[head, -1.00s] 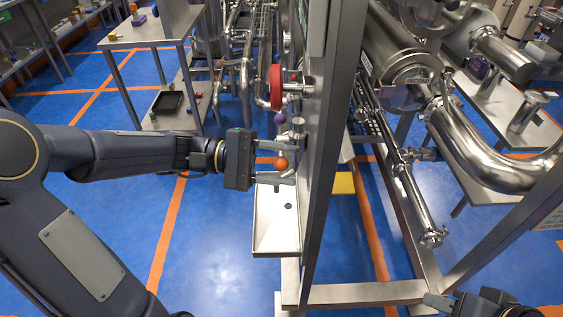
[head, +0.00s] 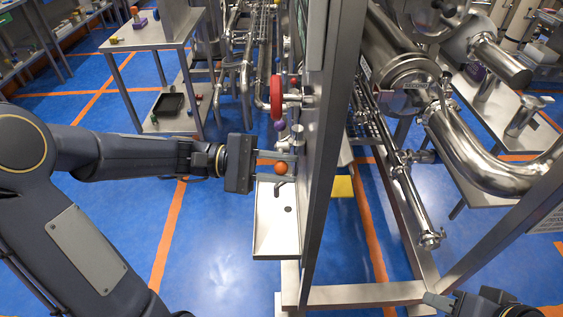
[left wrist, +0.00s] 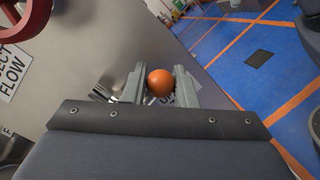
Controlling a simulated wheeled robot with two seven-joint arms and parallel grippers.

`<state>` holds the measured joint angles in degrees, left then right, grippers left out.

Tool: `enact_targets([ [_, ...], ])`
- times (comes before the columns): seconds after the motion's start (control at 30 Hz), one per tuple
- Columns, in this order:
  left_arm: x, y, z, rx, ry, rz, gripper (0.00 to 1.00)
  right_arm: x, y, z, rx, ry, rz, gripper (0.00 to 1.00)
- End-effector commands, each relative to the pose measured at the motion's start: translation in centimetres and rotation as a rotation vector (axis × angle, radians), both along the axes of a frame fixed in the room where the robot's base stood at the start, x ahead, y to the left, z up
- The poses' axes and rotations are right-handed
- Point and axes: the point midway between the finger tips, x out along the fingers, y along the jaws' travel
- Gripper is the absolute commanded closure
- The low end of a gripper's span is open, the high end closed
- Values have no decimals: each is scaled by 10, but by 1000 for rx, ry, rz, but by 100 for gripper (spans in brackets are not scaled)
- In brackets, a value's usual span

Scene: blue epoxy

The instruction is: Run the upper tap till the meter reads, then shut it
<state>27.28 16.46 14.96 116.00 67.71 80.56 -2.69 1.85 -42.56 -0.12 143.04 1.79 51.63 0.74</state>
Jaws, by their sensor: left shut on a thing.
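My left gripper (head: 274,168) is shut on an orange ball knob (head: 281,167) beside the steel panel. The left wrist view shows the orange knob (left wrist: 160,83) between the two grey fingers. A purple ball knob (head: 280,125) shows above it in the head view, and a red handwheel (head: 276,97) higher still. The handwheel also shows at the top left of the left wrist view (left wrist: 30,22). The panel is seen nearly edge-on, so I cannot read a meter. My right gripper (head: 450,302) shows only partly at the bottom right.
A steel drip tray (head: 268,248) sits below the knobs. The panel's upright post (head: 322,150) stands close to their right, with large steel pipes beyond. A steel table (head: 150,35) stands at the back left. The blue floor in front is clear.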

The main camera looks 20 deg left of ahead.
Motion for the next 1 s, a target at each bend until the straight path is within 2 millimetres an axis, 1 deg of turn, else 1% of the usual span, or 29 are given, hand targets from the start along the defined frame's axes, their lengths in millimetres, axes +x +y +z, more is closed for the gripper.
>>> enact_targets([
  [0.03, 0, 0, 6, -6, 41, 0, 100, 0, 0, 13, 0, 0, 0, 64],
  [0.5, 8, 2, 33, -123, 450, -2, 100, 0, 0, 89, 0, 0, 0, 64],
  [0.7, 13, 4, 39, -168, 608, -3, 100, 0, 0, 114, 0, 0, 0, 64],
  [1.0, 21, 6, 43, -213, 767, -3, 100, 0, 0, 136, 0, 0, 0, 64],
])
